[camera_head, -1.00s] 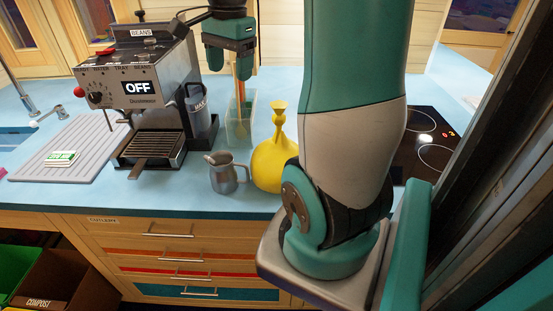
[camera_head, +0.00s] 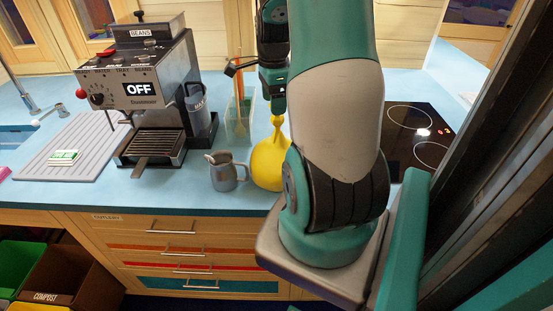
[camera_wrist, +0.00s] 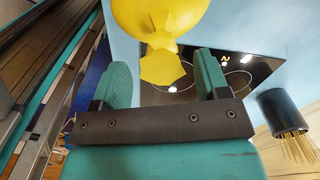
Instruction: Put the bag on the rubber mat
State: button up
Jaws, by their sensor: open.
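The yellow bag (camera_head: 270,160) stands upright on the blue counter, with a narrow neck and flared top. My gripper (camera_head: 277,103) is above it, pointing down at its top and partly covering it. In the wrist view the bag (camera_wrist: 158,15) shows at the top, and its flared end lies between the two teal fingers of my open gripper (camera_wrist: 162,78). I cannot tell how deep it sits between them. A grey ribbed mat (camera_head: 95,135), seemingly the rubber mat, lies at the left of the counter, with a small green and white item on it.
A metal jug (camera_head: 228,174) stands just left of the bag. The coffee machine (camera_head: 150,90) stands between jug and mat. A clear container (camera_head: 238,120) is behind. A black cooktop (camera_head: 415,135) is at right. A dark pot of spaghetti (camera_wrist: 280,112) shows in the wrist view.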

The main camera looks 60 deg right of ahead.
jog(key=f, duration=0.1)
jog(key=f+p, duration=0.2)
jog(key=f, duration=0.1)
jog(key=shift+s+d, duration=0.25)
jog(key=shift+s, duration=0.05)
jog(key=shift+f, duration=0.65)
grip_shut()
